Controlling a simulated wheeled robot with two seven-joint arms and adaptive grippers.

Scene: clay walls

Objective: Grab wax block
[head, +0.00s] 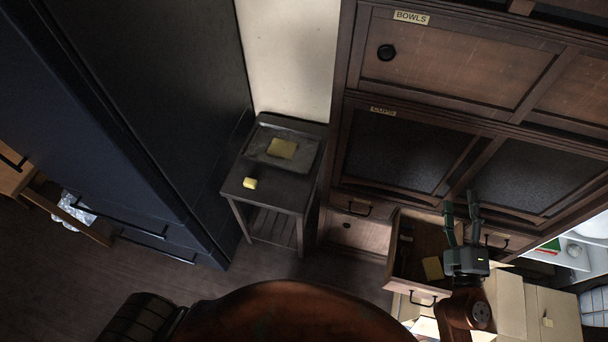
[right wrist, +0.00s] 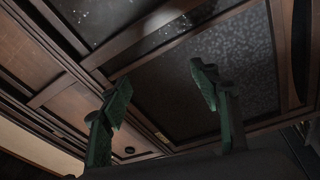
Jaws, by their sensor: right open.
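A small pale yellow block (head: 250,183), which looks like the wax block, sits on the front left of a small dark side table (head: 272,192). A flatter, duller yellow piece (head: 282,148) lies in a grey tray (head: 308,156) at the back of that table. Another yellowish piece (head: 432,268) lies in an open drawer (head: 416,290). My right gripper (head: 461,208) is open and empty, above the right side of that drawer and well right of the table. Its two green fingers also show apart in the right wrist view (right wrist: 160,82). My left gripper is out of view.
A wooden cabinet (head: 450,60) with dark panels and a "BOWLS" label stands behind my right gripper. A tall dark cabinet (head: 150,90) stands left of the table. Open floor (head: 285,268) lies before the table. Another drawer (head: 80,222) stands open at far left.

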